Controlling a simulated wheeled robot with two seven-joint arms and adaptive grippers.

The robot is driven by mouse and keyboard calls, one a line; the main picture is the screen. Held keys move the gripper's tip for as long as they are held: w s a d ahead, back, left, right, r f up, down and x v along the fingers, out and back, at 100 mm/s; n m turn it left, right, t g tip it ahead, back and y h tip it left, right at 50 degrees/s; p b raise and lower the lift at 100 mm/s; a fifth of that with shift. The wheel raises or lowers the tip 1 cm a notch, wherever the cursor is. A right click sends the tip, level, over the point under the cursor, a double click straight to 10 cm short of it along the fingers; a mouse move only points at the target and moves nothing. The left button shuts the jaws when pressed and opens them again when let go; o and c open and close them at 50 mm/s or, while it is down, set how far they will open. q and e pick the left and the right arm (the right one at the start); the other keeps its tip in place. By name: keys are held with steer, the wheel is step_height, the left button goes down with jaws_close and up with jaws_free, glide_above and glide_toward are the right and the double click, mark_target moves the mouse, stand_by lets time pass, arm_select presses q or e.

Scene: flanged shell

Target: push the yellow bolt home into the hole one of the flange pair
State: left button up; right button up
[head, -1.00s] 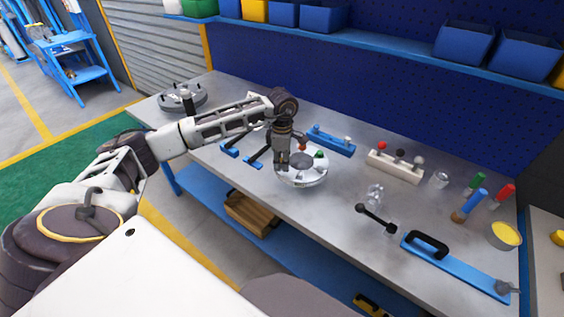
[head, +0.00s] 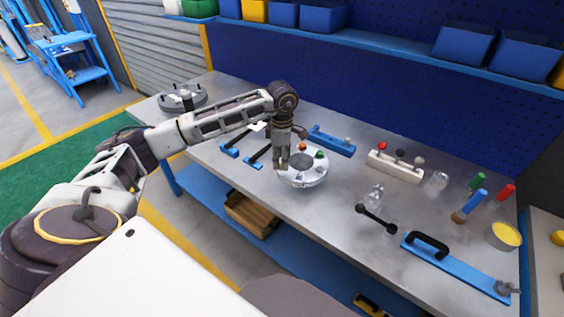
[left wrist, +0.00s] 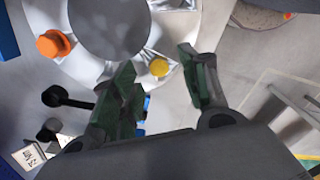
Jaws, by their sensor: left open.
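The flanged shell (head: 316,181) is a pale round part with a grey centre, lying on the bench. An orange bolt (head: 303,146) and a green bolt (head: 320,154) stand on its rim. The left wrist view shows the yellow bolt (left wrist: 159,67) on the rim of the shell (left wrist: 160,25), with the orange bolt (left wrist: 55,43) to its left. My left gripper (left wrist: 158,62) is open, its fingers on either side of the yellow bolt with visible gaps. In the head view my left gripper (head: 282,165) hides the yellow bolt. The hole under the bolt is hidden.
A blue rack (head: 332,142) and a white rack (head: 395,168) stand behind and right of the shell. A black bar tool (head: 376,218) and a blue plate with a black handle (head: 455,268) lie to the right. Another grey flange (head: 183,100) sits at the bench's far left.

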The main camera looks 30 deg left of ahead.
arm_select(q)
step_height(320, 180, up, 10)
stand_by(0.5)
steer(key=shift+d+f, duration=0.1)
steer(key=shift+f, duration=0.05)
stand_by(0.7)
